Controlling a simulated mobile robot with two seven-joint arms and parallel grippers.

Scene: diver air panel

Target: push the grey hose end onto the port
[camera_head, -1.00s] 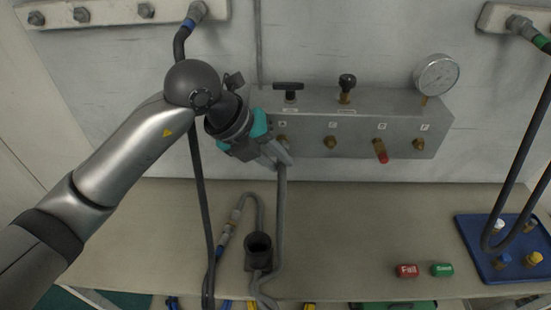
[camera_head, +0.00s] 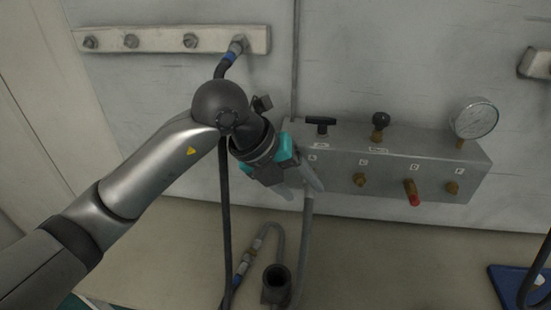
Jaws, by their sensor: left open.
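The grey metal air panel (camera_head: 400,180) has several brass ports along its lower front, such as the one at the right (camera_head: 453,188). The grey hose (camera_head: 306,225) hangs straight down from below the panel's leftmost port position. Its upper end is behind or between my fingertips, so I cannot tell whether it is seated on the port. My left gripper (camera_head: 300,189), with teal finger mounts, is open beside the hose top at the panel's lower left corner. My right gripper is not in view.
A dark cup-shaped holder (camera_head: 276,285) stands on the bench (camera_head: 390,265) below. A dark hose (camera_head: 226,210) hangs from the wall rail (camera_head: 165,40) behind my arm. A gauge (camera_head: 473,119) tops the panel. A blue tray (camera_head: 507,285) is at right.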

